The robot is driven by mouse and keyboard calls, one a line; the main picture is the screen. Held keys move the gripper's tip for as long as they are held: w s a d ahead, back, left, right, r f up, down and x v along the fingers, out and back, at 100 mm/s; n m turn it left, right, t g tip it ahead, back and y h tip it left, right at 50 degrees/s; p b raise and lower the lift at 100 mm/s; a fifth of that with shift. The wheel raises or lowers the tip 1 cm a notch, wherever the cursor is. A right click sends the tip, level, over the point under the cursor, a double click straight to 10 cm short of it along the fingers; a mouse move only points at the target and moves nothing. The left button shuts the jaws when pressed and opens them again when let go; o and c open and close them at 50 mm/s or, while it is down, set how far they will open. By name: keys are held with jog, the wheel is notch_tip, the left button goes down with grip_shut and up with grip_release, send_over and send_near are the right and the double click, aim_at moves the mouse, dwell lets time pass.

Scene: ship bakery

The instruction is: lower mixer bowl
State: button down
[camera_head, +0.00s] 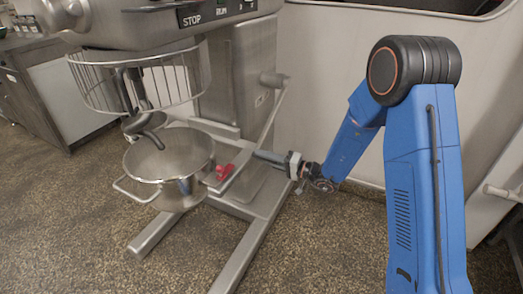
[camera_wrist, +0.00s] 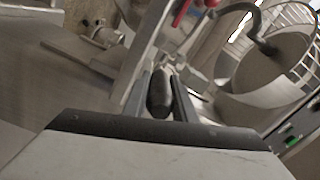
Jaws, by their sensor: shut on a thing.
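The steel mixer bowl (camera_head: 165,150) sits low in its cradle below the dough hook (camera_head: 145,128) and wire guard (camera_head: 160,85). Its rim and part of its inside show at the right of the wrist view (camera_wrist: 262,85). A long metal lever (camera_head: 273,112) slants down from the mixer column, with a dark grip (camera_head: 266,156) near its lower end. My gripper (camera_head: 287,162) is at this grip, right of the bowl. In the wrist view the dark grip (camera_wrist: 160,95) lies between my fingers, which are shut on it.
A red clamp (camera_head: 222,172) is at the bowl's right side. The mixer's base legs (camera_head: 240,255) reach forward along the speckled floor. A pale panel (camera_head: 335,75) stands behind my arm. The floor at the front left is clear.

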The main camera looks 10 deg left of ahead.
jog(key=shift+w+d+f, duration=0.2)
jog(key=shift+w+f, duration=0.25)
jog(key=shift+f, duration=0.3)
jog(key=shift+w+d+f, duration=0.15)
jog(key=shift+w+f, duration=0.3)
jog(key=shift+f, duration=0.3)
jog(key=shift+f, duration=0.1)
jog(key=c, duration=1.5)
grip_release()
jog(key=shift+w+f, duration=0.15)
jog(key=shift+o, duration=0.2)
jog(key=shift+d, duration=0.25)
jog(key=v, duration=1.7)
